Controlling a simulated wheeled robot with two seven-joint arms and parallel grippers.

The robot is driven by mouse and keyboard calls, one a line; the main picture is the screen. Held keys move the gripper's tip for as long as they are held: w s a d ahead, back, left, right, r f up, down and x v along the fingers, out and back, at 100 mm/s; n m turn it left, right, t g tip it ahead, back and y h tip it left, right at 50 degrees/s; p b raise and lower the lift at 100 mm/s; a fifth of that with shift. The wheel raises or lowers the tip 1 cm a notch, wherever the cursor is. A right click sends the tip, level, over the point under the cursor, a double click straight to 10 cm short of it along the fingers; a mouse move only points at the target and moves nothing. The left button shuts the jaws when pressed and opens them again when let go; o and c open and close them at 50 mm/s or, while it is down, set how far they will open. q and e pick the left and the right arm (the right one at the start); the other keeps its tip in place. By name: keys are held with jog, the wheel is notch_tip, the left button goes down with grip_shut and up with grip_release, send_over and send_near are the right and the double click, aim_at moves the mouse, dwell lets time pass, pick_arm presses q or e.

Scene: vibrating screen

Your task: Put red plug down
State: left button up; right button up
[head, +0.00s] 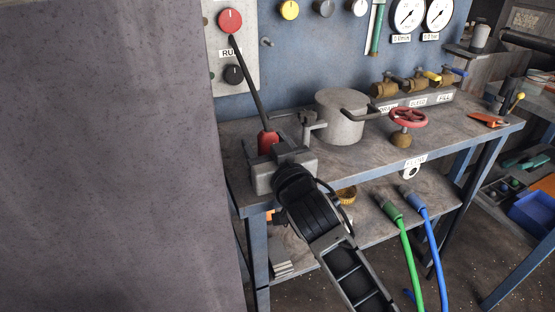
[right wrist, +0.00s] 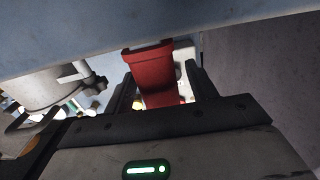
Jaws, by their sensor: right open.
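The red plug (head: 268,138) is at the left end of the workbench top, in front of the blue panel. A black cable (head: 247,83) runs from its top up toward the panel, near the red button. My right gripper (head: 270,156) is around the plug's lower part, with its jaws open. In the right wrist view the red plug (right wrist: 156,78) stands between the two dark fingers. The gripper hides the plug's lower end, so I cannot tell whether it touches the bench. My left gripper is in neither view.
The workbench (head: 460,128) carries a grey metal pot (head: 341,117), a red valve wheel (head: 408,117) and several brass valves at the back. A control panel (head: 300,50) with knobs and gauges rises behind. Green (head: 408,255) and blue (head: 430,250) hoses hang in front. A large grey surface fills the left.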

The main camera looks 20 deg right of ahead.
jog(key=s, duration=1.1)
jog(key=s+a+f+g+y, duration=0.1)
jog(key=s+f+g, duration=0.2)
jog(key=s+f, duration=0.3)
jog(key=s+a+f+n+g+y, duration=0.1)
jog(key=s+a+f+g+y, duration=0.1)
jog(key=s+f, duration=0.4)
notch_tip(320, 180, down, 6)
jog(key=shift+s+r+n+g, duration=0.1)
jog(key=shift+s+n+g, duration=0.2)
jog(key=shift+g, duration=0.3)
